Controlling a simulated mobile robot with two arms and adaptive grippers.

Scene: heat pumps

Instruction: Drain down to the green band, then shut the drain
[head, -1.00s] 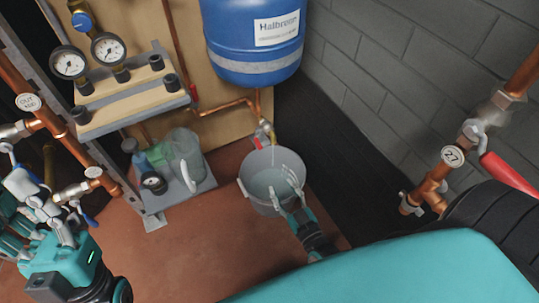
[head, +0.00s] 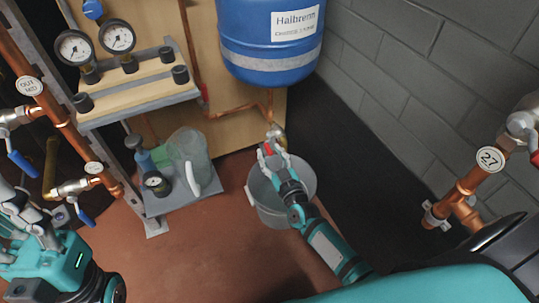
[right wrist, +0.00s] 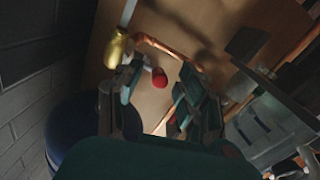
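The brass drain valve (head: 277,134) sits below the blue vessel (head: 270,40). Its red lever (head: 268,149) also shows in the right wrist view (right wrist: 157,78). My right gripper (head: 274,160) is at the lever. In the right wrist view its fingers (right wrist: 157,92) are apart, with the lever between them and no clear contact. A grey bucket (head: 263,204) stands under the valve, partly hidden by my right arm. Two round gauges, left (head: 75,47) and right (head: 117,37), face me; no green band can be made out. My left gripper (head: 35,212) is by the pipes at left, its opening unclear.
A wooden shelf (head: 140,88) projects below the gauges. Copper pipes with blue-lever valves (head: 75,190) are at left. A pipe tagged 27 (head: 488,160) is at right.

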